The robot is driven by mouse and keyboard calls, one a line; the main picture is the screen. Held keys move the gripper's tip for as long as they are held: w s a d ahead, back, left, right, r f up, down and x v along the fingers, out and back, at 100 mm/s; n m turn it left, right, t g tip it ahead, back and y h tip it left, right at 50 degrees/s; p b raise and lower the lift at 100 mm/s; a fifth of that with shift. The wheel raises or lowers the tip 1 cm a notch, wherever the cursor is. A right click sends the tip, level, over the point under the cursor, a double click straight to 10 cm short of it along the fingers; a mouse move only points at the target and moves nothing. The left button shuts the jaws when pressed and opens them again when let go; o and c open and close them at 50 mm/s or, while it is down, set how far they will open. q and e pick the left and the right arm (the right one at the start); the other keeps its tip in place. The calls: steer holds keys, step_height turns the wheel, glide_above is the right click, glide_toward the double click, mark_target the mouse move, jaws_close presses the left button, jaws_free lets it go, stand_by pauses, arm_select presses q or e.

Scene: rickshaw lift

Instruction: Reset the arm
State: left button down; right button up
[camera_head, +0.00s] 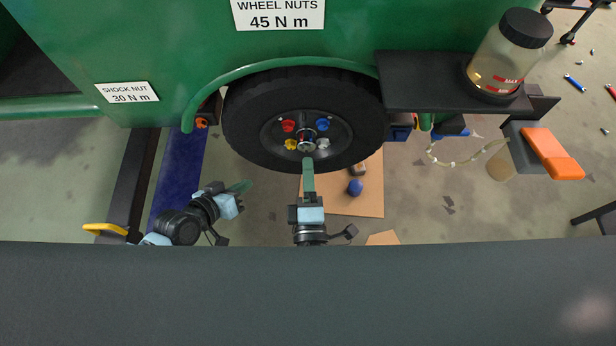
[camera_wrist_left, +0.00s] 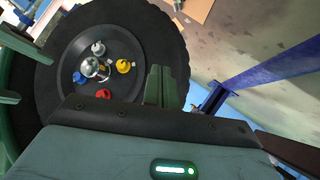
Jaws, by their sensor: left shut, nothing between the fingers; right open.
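My left gripper (camera_head: 240,187) is shut and empty, low and left of the black wheel (camera_head: 245,125). In the left wrist view its green fingers (camera_wrist_left: 159,86) are together in front of the tyre. My right gripper (camera_head: 308,170) is open and points up at the wheel's lower middle, just below the hub (camera_head: 306,141); whether it touches anything is unclear. Around the hub sit a red nut (camera_head: 288,126), a blue nut (camera_head: 322,124), a yellow nut (camera_head: 290,144) and a white nut (camera_head: 323,144). The left wrist view shows these nuts too.
The green rickshaw body (camera_head: 380,25) spans the top. A dark shelf (camera_head: 420,95) with a jar (camera_head: 505,60) juts out at right. An orange-handled tool (camera_head: 552,153) hangs near it. A blue post (camera_head: 180,170) stands left of my left gripper. Cardboard (camera_head: 370,195) lies below the wheel.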

arm_select(q)
steer(key=shift+s, duration=0.1)
steer(key=p+v, duration=0.1)
steer(key=v, duration=0.7)
stand_by(0.6)
